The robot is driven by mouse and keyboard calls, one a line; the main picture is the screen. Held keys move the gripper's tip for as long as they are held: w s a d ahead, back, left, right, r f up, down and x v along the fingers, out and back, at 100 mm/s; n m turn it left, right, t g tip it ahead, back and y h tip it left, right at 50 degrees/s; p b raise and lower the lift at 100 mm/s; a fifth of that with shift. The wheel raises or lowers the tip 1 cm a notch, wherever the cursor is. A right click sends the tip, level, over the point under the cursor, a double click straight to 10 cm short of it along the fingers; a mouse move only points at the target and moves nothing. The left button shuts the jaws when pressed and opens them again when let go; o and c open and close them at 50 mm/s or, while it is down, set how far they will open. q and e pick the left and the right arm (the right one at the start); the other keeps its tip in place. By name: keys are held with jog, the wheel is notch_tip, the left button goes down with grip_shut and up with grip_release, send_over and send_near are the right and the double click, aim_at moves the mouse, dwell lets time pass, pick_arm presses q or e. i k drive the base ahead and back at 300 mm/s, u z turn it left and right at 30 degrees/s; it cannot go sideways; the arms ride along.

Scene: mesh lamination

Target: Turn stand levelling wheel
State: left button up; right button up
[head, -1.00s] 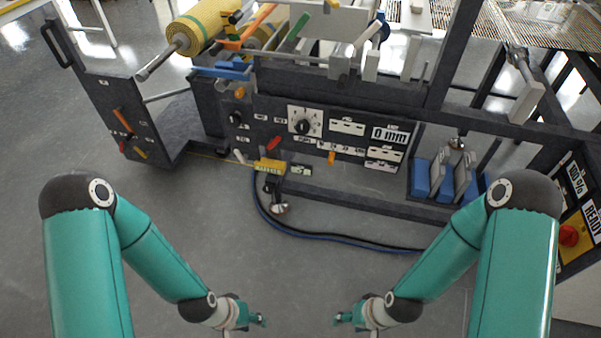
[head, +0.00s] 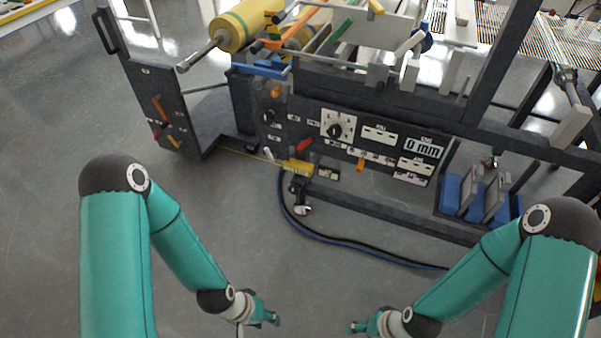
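I cannot tell for certain which part is the stand levelling wheel. A small shiny round knob (head: 302,210) sits low under the machine's front panel, beside the black and blue hoses. A black rotary dial (head: 335,131) is on the white plate of the front panel. My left gripper (head: 270,319) hangs over bare floor, below and left of the knob, apart from the machine. My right gripper (head: 357,328) is at the bottom edge, also over floor. Both show small, and nothing is seen in them; their finger gaps are not clear.
The dark machine frame (head: 350,200) spans the upper half. A left side panel (head: 160,110) carries coloured levers. A yellow roll (head: 243,24) lies on top. Blue pedals (head: 470,200) stand low at the right. Hoses (head: 350,243) run along the floor. Open floor lies in front.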

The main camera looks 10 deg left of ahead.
aim_at(294, 189)
jog(key=k, duration=0.55)
jog(key=u, duration=0.45)
jog(key=i, duration=1.85)
jog(key=z, duration=0.35)
